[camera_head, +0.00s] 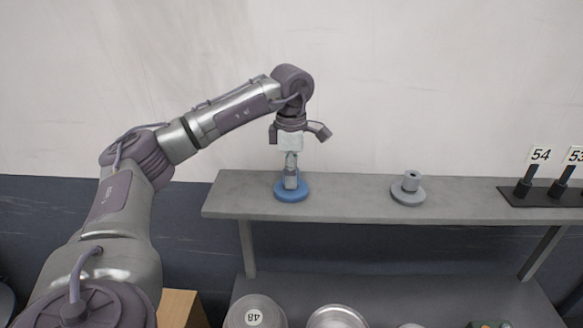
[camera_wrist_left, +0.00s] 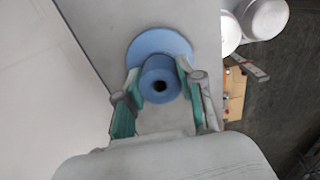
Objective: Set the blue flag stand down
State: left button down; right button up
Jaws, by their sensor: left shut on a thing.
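The blue flag stand (camera_head: 291,192) is a round base with a short hollow post. It is at the left end of the grey shelf top (camera_head: 345,197) and looks upright. I cannot tell for sure whether its base touches the shelf. My left gripper (camera_head: 291,180) points down from above and is shut on the post. In the left wrist view, the blue flag stand (camera_wrist_left: 160,47) shows its wide base and post hole, with the fingers of my left gripper (camera_wrist_left: 163,82) on both sides of the post. My right gripper is not in view.
A grey stand (camera_head: 408,192) sits on the shelf to the right. A black holder (camera_head: 540,195) with number flags 54 and 53 is at the right end. Round pans, one labelled 48 (camera_head: 255,312), lie on the lower shelf. The shelf between the stands is clear.

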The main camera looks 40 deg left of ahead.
pick_arm(q)
jog(key=c, duration=0.7)
grip_release()
jog(key=shift+f, duration=0.1)
